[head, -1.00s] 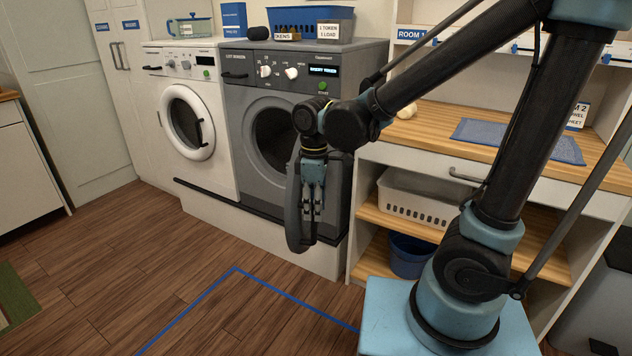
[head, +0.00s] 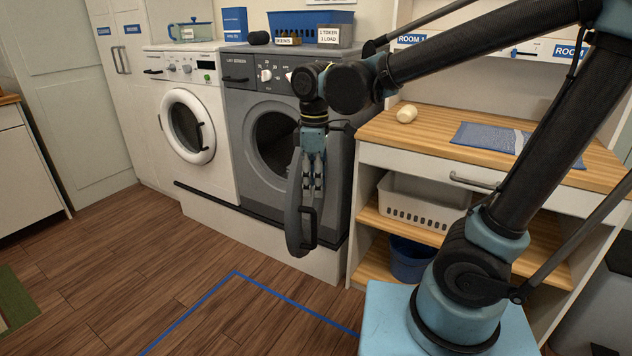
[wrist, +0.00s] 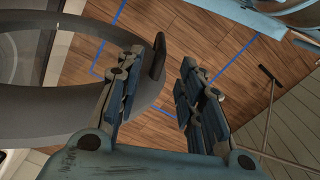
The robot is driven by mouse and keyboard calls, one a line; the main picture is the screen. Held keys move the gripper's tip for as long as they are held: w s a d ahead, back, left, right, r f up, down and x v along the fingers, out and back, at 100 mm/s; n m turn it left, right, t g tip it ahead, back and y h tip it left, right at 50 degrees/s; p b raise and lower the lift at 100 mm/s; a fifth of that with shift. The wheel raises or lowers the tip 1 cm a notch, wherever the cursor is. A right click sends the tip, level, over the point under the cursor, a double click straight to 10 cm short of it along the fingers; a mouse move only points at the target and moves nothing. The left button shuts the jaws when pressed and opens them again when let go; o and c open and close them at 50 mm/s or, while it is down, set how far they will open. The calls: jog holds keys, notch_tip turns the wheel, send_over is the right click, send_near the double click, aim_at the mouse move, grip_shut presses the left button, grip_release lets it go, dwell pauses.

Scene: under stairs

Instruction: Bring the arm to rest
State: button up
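My gripper (head: 313,190) hangs pointing down in front of the grey washer (head: 290,130), at the end of my raised arm. In the wrist view its two fingers (wrist: 160,78) stand apart with floor showing between them. It is open and holds nothing. The grey washer's round door (head: 294,215) stands swung open and nearly edge-on in the head view, right beside my gripper. In the wrist view the door's dark rim (wrist: 60,98) and its handle (wrist: 155,60) show close to the left finger. I cannot tell whether they touch.
A white washer (head: 185,90) with its door shut stands left of the grey one. A wooden-topped counter (head: 430,140) with a white basket (head: 415,205) and blue bucket (head: 408,258) is at right. Blue tape (head: 235,272) marks the open wooden floor.

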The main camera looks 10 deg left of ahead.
jog(key=w+d+f+m, duration=0.1)
jog(key=w+d+m, duration=0.25)
jog(key=d, duration=0.55)
jog(key=w+d+f+m, duration=0.1)
jog(key=w+d+m, duration=0.25)
jog(key=d, duration=0.55)
jog(key=s+d+f+m, duration=0.1)
jog(key=d+f+m, duration=0.1)
jog(key=d+m, duration=0.2)
jog(key=s+d+f+m+t, duration=0.1)
jog(key=s+d+f+m, duration=0.1)
jog(key=d, duration=0.6)
jog(key=s+d+f+m+t, duration=0.1)
jog(key=d+f+m, duration=0.3)
jog(key=d+m, duration=0.1)
jog(key=shift+s+d+m, duration=0.25)
jog(key=shift+d+m, duration=0.05)
jog(key=shift+d, duration=0.1)
jog(key=shift+f, duration=0.1)
jog(key=shift+w+f, duration=0.15)
jog(key=shift+w, duration=0.25)
